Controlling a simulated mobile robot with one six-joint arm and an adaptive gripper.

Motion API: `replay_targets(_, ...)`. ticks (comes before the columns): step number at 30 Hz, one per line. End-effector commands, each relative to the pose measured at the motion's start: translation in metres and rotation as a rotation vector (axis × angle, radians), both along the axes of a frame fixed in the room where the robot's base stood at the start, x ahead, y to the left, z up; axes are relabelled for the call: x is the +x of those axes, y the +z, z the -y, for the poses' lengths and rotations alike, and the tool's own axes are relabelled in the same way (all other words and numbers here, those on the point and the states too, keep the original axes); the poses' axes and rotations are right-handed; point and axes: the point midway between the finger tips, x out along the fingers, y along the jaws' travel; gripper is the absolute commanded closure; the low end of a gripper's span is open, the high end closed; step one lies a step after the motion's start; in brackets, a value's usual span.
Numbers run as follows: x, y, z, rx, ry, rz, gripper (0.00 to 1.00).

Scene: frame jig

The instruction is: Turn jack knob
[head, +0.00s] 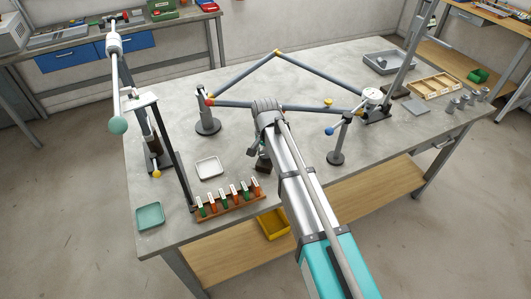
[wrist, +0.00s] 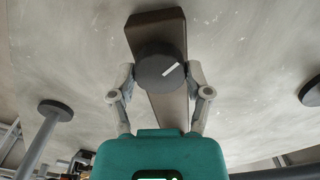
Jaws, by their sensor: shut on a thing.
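The jack knob (wrist: 158,66) is a dark round disc with a white index line. In the wrist view it sits in front of the brown jack body (wrist: 152,22). The white line slants up to the right. My gripper (wrist: 162,74) is shut on the knob, one grey finger against each side. In the head view my gripper (head: 257,142) is over the middle of the bench beside the jack (head: 263,166). My arm and gripper hide most of the jack and the knob there.
A linked rod frame (head: 243,73) spans the bench on round-based posts (head: 208,125) behind my gripper. A dial gauge (head: 372,96) stands to the right.

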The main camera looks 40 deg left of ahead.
Motion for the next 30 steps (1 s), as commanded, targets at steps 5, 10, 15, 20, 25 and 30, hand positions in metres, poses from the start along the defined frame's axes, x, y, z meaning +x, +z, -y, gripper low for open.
replay_targets(5, 0.0007, -0.0001, 0.0, 0.0, -0.124, 0.001, 0.84)
replay_targets(10, 0.0009, -0.0001, 0.0001, 0.0, -0.204, 0.001, 0.84)
replay_targets(15, 0.001, -0.0001, 0.0001, 0.0, -0.24, 0.001, 0.84)
replay_targets(20, 0.001, -0.0001, 0.0002, 0.001, -0.249, 0.002, 0.84)
replay_targets(25, 0.0011, -0.0001, 0.0003, 0.001, -0.248, 0.002, 0.84)
replay_targets(30, 0.0012, -0.0001, 0.0004, 0.001, -0.248, 0.002, 0.2)
